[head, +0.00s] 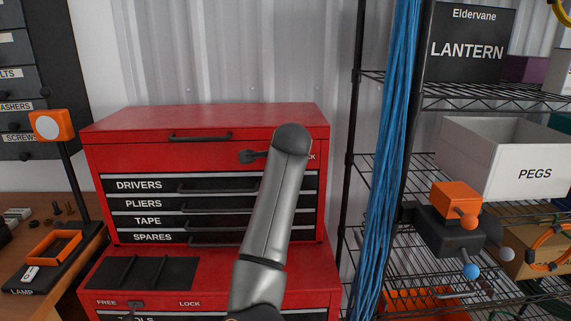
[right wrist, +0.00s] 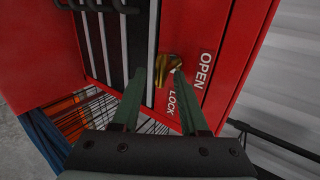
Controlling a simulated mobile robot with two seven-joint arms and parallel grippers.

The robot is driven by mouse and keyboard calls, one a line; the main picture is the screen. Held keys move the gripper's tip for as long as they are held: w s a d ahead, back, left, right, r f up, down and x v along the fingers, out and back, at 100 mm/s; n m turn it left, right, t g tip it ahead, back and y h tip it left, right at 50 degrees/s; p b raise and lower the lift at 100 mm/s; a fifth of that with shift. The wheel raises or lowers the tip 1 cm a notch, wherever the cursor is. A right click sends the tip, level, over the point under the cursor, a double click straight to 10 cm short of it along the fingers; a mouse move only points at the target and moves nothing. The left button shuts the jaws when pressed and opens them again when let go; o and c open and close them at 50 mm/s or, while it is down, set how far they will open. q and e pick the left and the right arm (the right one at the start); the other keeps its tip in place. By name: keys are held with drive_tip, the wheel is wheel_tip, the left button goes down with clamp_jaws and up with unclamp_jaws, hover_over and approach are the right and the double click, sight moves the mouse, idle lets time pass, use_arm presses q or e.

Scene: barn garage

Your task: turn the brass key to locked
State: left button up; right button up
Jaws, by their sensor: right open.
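The brass key (right wrist: 173,66) sits in the red upper tool chest's front, beside the white words OPEN (right wrist: 204,70) and LOCK (right wrist: 181,103). Its exact turn is hard to tell. My right gripper (right wrist: 159,72) is open, with its green fingers pointing at the chest front. The key is between or just beyond the fingertips; I cannot tell whether they touch it. In the head view the red tool chest (head: 210,120) stands ahead, and my grey arm covers the key and most of its label. My left gripper is not in view.
Labelled drawers (head: 140,204) are closed below the lock. A lower red chest has a FREE/LOCK slider (head: 135,304). Blue cables (head: 388,150) and a wire rack (head: 375,165) stand close on the right.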

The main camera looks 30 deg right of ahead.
drive_tip(key=b+v, duration=0.2)
drive_tip(key=v, duration=1)
drive_tip(key=shift+r, duration=0.15)
drive_tip(key=shift+s+a, duration=0.1)
drive_tip(key=shift+s, duration=0.05)
